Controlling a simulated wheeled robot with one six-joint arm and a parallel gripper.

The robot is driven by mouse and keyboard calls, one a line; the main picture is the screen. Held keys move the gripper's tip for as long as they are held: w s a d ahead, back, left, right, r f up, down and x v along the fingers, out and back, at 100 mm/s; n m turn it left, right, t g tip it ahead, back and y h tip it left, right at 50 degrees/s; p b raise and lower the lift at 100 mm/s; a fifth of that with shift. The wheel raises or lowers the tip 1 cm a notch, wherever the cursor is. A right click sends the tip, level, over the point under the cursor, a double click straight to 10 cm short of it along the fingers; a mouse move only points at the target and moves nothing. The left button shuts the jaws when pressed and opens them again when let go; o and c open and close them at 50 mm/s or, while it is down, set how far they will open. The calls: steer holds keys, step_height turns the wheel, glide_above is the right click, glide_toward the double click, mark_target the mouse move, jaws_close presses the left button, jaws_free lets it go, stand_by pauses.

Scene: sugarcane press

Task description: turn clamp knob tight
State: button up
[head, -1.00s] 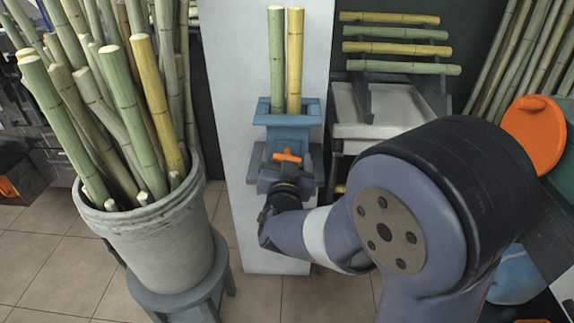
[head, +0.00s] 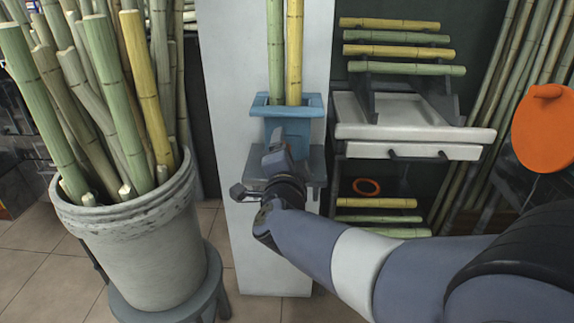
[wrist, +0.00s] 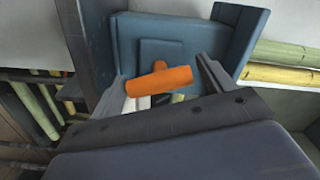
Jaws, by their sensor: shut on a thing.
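The orange T-shaped clamp knob (wrist: 158,80) shows in the wrist view, in front of the blue press body (wrist: 120,48). My gripper (wrist: 163,84) is shut on the knob, with one finger on each side of its bar. In the head view my gripper (head: 258,172) is at the front of the blue press (head: 287,128), looks rolled to a slant, and hides the knob. A green cane (head: 275,50) and a yellow cane (head: 294,50) stand upright in the press hopper.
A grey bucket (head: 140,240) full of canes stands on a stool (head: 200,290) at the left. A cane rack over a white tray (head: 400,133) is at the right. An orange disc (head: 543,128) stands at the far right. A pale panel (head: 232,90) is behind the press.

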steer(key=shift+f+m+b, duration=0.1)
steer(key=shift+m+b, duration=1.35)
steer(key=shift+m, duration=0.75)
steer(key=o, duration=0.9)
steer(key=shift+s+f, duration=0.1)
steer(key=shift+f, duration=0.1)
